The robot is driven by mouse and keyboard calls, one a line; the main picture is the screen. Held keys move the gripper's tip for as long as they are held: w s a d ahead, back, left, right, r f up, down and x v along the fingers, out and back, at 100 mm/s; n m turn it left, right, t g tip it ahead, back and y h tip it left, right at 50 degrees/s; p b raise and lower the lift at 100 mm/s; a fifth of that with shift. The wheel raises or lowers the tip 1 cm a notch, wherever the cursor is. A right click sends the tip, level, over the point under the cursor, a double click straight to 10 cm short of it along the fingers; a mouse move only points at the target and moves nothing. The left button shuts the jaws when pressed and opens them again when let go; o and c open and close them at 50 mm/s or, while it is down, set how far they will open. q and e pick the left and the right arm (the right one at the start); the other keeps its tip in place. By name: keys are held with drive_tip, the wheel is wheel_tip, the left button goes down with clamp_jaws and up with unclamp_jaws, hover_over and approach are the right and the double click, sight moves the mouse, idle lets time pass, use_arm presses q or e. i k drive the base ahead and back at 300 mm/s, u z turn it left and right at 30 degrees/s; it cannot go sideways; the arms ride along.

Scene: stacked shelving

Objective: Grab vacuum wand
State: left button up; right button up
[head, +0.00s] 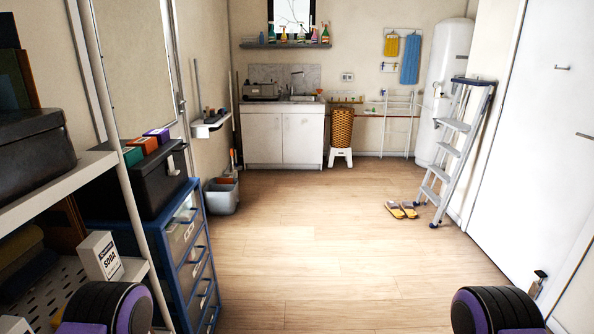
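I cannot pick out a vacuum wand with certainty. A thin grey upright stick (197,84) stands by the left wall above a small white wall shelf (211,124). Another thin pole (236,105) stands upright near the back left corner, above a grey bucket (221,196). Both are too small and far off to identify. Dark ribbed, purple-edged parts of my two arms show at the bottom left and bottom right. Neither gripper's fingers show in the head view.
White shelving (135,268) and a blue-framed drawer unit (190,225) line the left side. A white cabinet (283,138) stands at the back. A stepladder (450,150) leans right, near yellow slippers (402,210). The middle wooden floor (310,240) is clear.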

sight(196, 68)
drive_tip(key=z, duration=0.45)
drive_tip(key=i, duration=2.7)
drive_tip(key=u, duration=0.65)
drive_tip(key=i, duration=2.05)
drive_tip(key=u, duration=1.35)
drive_tip(key=i, duration=0.3)
drive_tip(key=z, duration=0.05)
drive_tip(key=k, duration=0.3)
drive_tip(key=z, duration=1.3)
drive_tip(key=i, duration=1.7)
drive_tip(key=u, duration=0.6)
